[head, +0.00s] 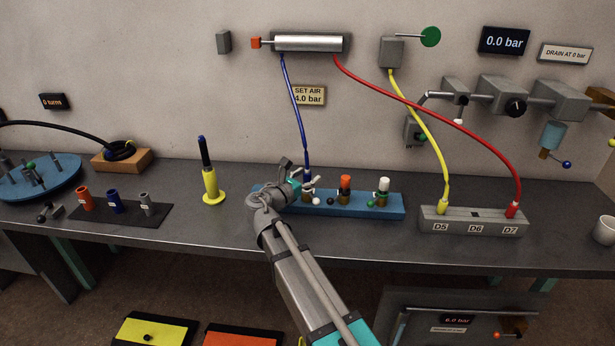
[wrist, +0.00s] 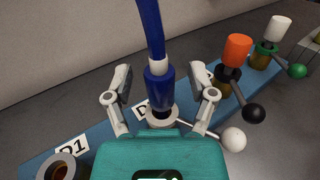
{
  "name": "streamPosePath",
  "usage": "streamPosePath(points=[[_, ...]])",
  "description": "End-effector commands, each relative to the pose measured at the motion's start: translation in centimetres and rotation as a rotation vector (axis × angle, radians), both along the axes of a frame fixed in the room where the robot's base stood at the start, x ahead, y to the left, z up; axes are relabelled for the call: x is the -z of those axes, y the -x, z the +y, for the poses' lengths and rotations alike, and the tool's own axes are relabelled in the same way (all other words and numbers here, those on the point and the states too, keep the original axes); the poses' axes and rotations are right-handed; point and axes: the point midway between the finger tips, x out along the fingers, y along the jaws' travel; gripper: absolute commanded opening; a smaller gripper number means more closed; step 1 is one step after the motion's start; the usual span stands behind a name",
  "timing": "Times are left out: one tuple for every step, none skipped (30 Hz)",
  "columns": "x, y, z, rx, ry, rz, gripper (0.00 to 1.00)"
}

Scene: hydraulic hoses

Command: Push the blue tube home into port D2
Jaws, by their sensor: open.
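The blue tube (head: 294,100) hangs from the wall cylinder down to the blue manifold (head: 365,212). In the wrist view its blue end fitting (wrist: 159,88), below a white band, stands upright at a pale round port (wrist: 162,116). The label beside that port shows only a "D"; its number is hidden. How deep the end sits cannot be told. My gripper (wrist: 160,96) is open, one finger on each side of the fitting with gaps between. In the head view my gripper (head: 301,186) is at the manifold's left part and hides much of this port.
Port D1 (wrist: 63,167) looks empty. Orange-capped (head: 345,183) and white-capped (head: 383,187) ports stand to the right, with ball-ended levers; a white ball (wrist: 233,139) is close to my right finger. A red tube (head: 430,102) and yellow tube (head: 425,125) run to a grey block (head: 473,228).

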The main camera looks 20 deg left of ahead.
Motion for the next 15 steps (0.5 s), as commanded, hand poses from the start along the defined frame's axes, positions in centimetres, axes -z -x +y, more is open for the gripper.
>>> streamPosePath(points=[[0.0, 0.0, 0.0, 0.0, 0.0, 0.0, 0.72], [0.0, 0.0, 0.0, 0.0, 0.0, 0.0, 0.72], [0.0, 0.0, 0.0, 0.0, 0.0, 0.0, 0.72], [0.0, 0.0, 0.0, 0.0, 0.0, 0.0, 0.72], [0.0, 0.0, 0.0, 0.0, 0.0, 0.0, 0.72], [0.0, 0.0, 0.0, 0.0, 0.0, 0.0, 0.72], [0.0, 0.1, 0.0, 0.0, 0.0, 0.0, 0.72], [0.0, 0.2, 0.0, 0.0, 0.0, 0.0, 0.72], [0.0, 0.3, 0.1, 0.0, 0.0, 0.0, 0.72], [0.0, 0.4, 0.1, 0.0, 0.0, 0.0, 0.72], [0.0, 0.5, 0.2, 0.0, 0.0, 0.0, 0.72], [0.0, 0.8, 0.2, 0.0, 0.0, 0.0, 0.72], [0.0, 1.0, 0.3, 0.0, 0.0, 0.0, 0.72], [0.0, 1.2, 0.4, 0.0, 0.0, 0.0, 0.72], [0.0, 1.6, 0.6, -0.001, 0.0, 0.0, 0.72]])
